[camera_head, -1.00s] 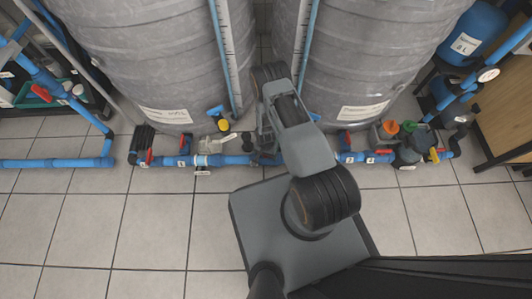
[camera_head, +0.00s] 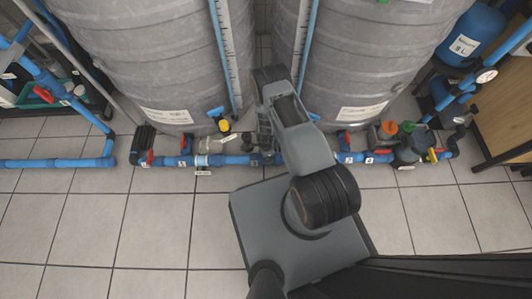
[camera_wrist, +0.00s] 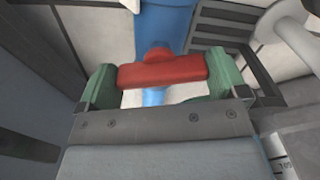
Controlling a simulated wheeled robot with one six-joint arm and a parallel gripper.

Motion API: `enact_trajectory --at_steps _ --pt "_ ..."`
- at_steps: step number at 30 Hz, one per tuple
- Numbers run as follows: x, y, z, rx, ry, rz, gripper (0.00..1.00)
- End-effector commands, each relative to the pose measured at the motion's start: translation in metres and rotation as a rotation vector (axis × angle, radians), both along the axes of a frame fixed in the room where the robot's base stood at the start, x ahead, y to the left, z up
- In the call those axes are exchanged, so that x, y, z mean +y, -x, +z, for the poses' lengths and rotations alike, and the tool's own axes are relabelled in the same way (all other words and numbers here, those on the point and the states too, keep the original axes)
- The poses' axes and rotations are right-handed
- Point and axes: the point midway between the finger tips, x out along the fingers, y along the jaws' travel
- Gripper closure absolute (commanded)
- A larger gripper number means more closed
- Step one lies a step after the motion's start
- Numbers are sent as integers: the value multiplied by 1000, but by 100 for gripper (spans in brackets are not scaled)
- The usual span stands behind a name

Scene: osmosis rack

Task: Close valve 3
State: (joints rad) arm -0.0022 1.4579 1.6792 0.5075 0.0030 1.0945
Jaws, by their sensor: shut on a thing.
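A red valve handle (camera_wrist: 162,72) sits between the two green fingers of my gripper (camera_wrist: 162,80) in the wrist view. The gripper is shut on the handle, with a finger at each end. The handle lies crosswise to the blue pipe (camera_wrist: 165,25) behind it. In the head view my gripper (camera_head: 266,146) is at the blue pipe (camera_head: 235,160) between the two grey tanks, and my arm hides the handle. The number of this valve cannot be read.
Grey tanks (camera_head: 150,60) (camera_head: 375,50) stand close behind the pipe. Other red handles (camera_head: 185,143) (camera_head: 346,138) stand on the pipe at either side. A blue and yellow fitting (camera_head: 222,122) is just left of my gripper. The tiled floor (camera_head: 150,220) in front is clear.

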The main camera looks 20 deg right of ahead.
Motion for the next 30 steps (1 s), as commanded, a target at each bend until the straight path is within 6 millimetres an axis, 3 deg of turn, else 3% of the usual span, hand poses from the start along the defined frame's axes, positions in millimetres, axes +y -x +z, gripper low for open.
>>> enact_trajectory --at_steps 12,30 --pt "0 1 0 2 0 -238 32" --pt "0 2 0 3 -1 -305 32"
